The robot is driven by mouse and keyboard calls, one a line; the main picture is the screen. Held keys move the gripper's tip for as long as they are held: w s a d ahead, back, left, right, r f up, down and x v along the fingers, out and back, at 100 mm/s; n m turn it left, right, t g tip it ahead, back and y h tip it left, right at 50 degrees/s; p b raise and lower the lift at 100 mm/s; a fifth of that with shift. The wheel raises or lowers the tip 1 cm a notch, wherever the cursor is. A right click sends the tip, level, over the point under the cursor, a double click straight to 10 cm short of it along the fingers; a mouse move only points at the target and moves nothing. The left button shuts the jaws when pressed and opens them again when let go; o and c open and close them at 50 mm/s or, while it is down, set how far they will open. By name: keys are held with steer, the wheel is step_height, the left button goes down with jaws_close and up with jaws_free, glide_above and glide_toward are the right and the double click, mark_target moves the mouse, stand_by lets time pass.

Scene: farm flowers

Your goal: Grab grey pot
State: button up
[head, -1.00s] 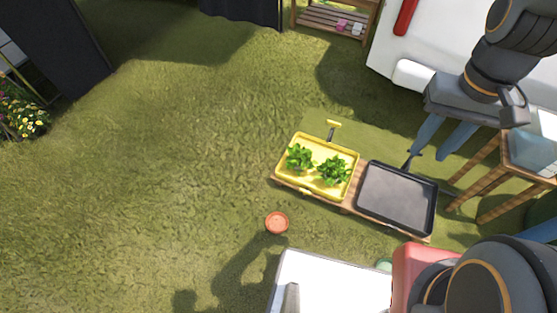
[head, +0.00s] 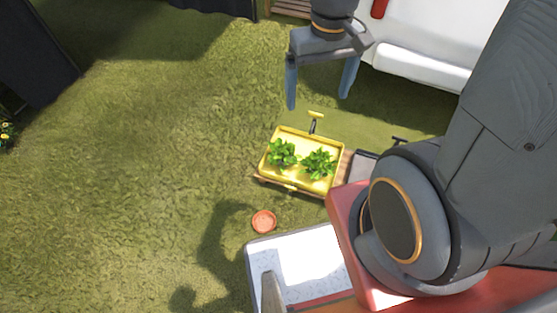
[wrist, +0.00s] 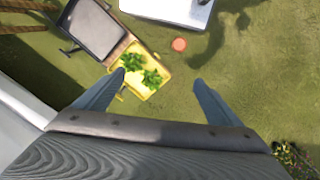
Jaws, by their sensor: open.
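I cannot make out a grey pot in any view. A dark grey tray shows in the wrist view (wrist: 97,30), beside a yellow tray; in the head view only its left part (head: 361,167) shows past my arm. The yellow tray (head: 309,144) holds two leafy green plants (head: 282,153) (head: 318,163). My gripper (head: 318,100) is open and empty, above the grass on the far side of the yellow tray. In the wrist view the plants show between its spread fingers (wrist: 158,78), well beyond them.
A small orange round pot or saucer (head: 264,221) sits on the grass near the yellow tray. A large white object (head: 425,70) stands at upper right. A wooden rack (head: 290,8) is at the top edge. Dark panels (head: 35,60) stand at left. Open grass fills the left side.

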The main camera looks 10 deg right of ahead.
steer(key=w+f+n+b, duration=0.3)
steer(key=w+f+b, duration=0.5)
steer(key=f, duration=0.6)
steer(key=w+f+n+b, duration=0.2)
steer(key=w+f+b, duration=0.65)
steer(key=f, duration=0.55)
steer(key=n+b, duration=0.5)
steer(key=b, duration=0.9)
glide_above(283, 157)
step_height(283, 157, down, 32)
steer(key=shift+s+f, duration=0.1)
steer(key=shift+w+f+b, duration=0.15)
steer(key=shift+f+b, duration=0.9)
steer(key=shift+f, duration=1)
steer(key=shift+w+f+b, duration=0.1)
steer(key=shift+f+b, duration=0.9)
steer(key=shift+f, duration=1.05)
steer(key=shift+c, duration=0.5)
steer(key=shift+r, duration=0.1)
steer(key=c, duration=1.3)
